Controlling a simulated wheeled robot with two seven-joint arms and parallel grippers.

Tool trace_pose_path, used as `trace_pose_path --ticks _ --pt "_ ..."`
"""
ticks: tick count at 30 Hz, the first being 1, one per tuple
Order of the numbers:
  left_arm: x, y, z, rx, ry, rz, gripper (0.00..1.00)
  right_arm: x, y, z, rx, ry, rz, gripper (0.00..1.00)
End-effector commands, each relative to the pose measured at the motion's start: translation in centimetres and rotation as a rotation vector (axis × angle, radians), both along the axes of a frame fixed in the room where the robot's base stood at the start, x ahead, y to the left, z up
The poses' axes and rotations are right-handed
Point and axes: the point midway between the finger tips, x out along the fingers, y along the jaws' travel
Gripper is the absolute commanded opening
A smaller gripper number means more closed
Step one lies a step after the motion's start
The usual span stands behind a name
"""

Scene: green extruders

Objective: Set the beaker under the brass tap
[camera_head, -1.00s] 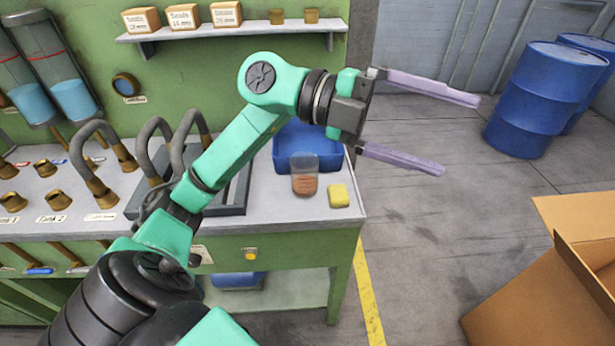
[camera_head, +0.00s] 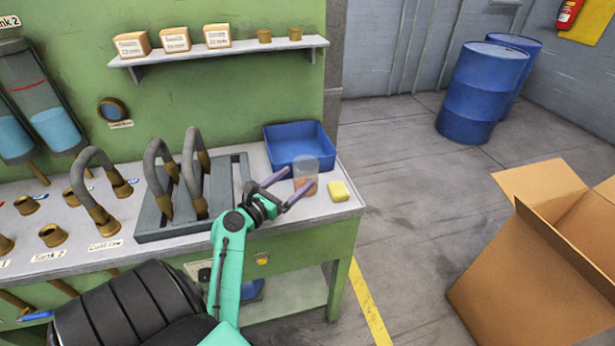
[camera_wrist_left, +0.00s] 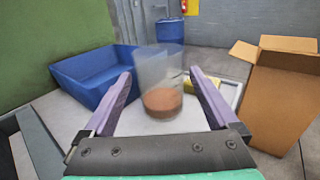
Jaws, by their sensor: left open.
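The beaker (camera_head: 306,174) is a clear cup with brown-red contents low inside, upright on the bench near its right end. In the left wrist view the beaker (camera_wrist_left: 160,85) stands ahead, between the lines of the two fingers. My left gripper (camera_head: 298,178) is open, its purple fingers pointing at the beaker with nothing held. Whether they touch it I cannot tell. Several brass fittings (camera_head: 52,235) are on the bench at the left, and a brass stub (camera_head: 80,162) hangs below a wall tank; which one is the tap is unclear. My right gripper is out of view.
A blue bin (camera_head: 300,140) stands behind the beaker and a yellow sponge (camera_head: 339,191) lies to its right. A dark rack (camera_head: 190,210) with grey hoses is to the left. The bench edge is close at the right. A cardboard box (camera_head: 540,250) stands on the floor.

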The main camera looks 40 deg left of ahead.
Motion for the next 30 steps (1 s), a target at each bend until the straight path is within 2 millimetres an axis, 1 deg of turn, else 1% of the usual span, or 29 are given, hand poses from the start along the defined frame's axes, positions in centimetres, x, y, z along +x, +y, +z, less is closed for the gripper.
trace_pose_path --ticks 1,3,8,11,13,16,21,23,24,26,27,28,30 --pt "1.2 0.0 0.5 0.000 -0.002 -0.002 0.93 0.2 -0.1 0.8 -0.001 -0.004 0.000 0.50" --pt "2.5 0.1 0.3 0.001 -0.001 -0.001 0.93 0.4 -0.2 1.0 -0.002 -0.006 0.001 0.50" --pt "4.6 0.1 0.3 0.003 -0.001 0.000 0.93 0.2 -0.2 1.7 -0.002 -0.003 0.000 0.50" --pt "6.7 0.2 0.3 0.004 -0.001 -0.001 0.93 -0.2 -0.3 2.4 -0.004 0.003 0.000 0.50" --pt "7.8 0.3 0.1 0.003 -0.001 0.001 0.93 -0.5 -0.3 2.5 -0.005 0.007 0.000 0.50" --pt "8.6 0.3 -0.1 0.005 0.001 0.001 0.93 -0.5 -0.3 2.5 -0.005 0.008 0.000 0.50" --pt "8.6 0.3 -0.2 0.006 0.001 0.001 0.93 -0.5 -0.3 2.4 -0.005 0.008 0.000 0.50" --pt "8.6 0.3 -0.2 0.005 0.001 0.001 0.70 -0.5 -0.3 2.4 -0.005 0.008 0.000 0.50" --pt "8.6 0.3 -0.2 0.006 0.001 0.002 0.55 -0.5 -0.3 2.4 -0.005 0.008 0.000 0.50" --pt "8.6 0.3 -0.2 0.005 0.001 0.002 0.32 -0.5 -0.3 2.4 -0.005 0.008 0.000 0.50" --pt "8.6 0.3 -0.2 0.006 0.000 0.002 0.17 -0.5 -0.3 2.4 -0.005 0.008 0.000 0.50" --pt "8.6 0.3 -0.2 0.006 0.000 0.002 0.12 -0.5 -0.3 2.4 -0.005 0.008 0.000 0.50" --pt "8.6 0.3 -0.2 0.006 0.000 0.002 0.12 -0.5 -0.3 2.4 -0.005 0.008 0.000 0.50"
